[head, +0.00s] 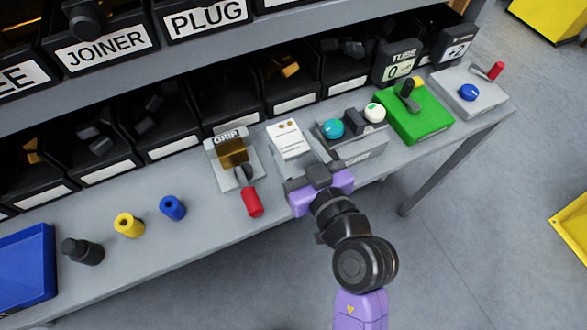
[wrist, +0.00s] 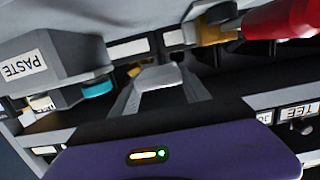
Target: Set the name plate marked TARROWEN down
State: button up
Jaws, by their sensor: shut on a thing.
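My gripper (head: 311,166) is over the front of the bench, just in front of a white panel with two small brass-coloured dots. In the wrist view its grey fingers (wrist: 160,88) are closed on a small pale grey piece (wrist: 158,76), seen nearly edge-on. I take this piece to be the name plate, but no TARROWEN lettering is readable in either view. In the head view the held piece is largely hidden by my gripper. I cannot tell whether it touches the bench or the panel.
The white panel (head: 289,139) lies between the GRIP unit (head: 232,160) with its red-handled lever (head: 251,202) and a grey box (head: 352,150) with teal and white buttons. A green box (head: 417,116) is further right. Black bins line the back.

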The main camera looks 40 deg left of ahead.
aim_at(295, 173)
jog(key=shift+f+b, duration=1.3)
jog(key=shift+f, duration=2.25)
jog(key=shift+f, duration=0.1)
jog(key=o, duration=1.5)
jog(key=shift+c, duration=0.2)
jog(key=shift+d, duration=0.25)
jog(key=p+v, duration=0.1)
jog(key=v, duration=1)
jog(key=shift+s+d+p, duration=0.2)
jog(key=shift+s+p, duration=0.05)
jog(key=shift+p, duration=0.05)
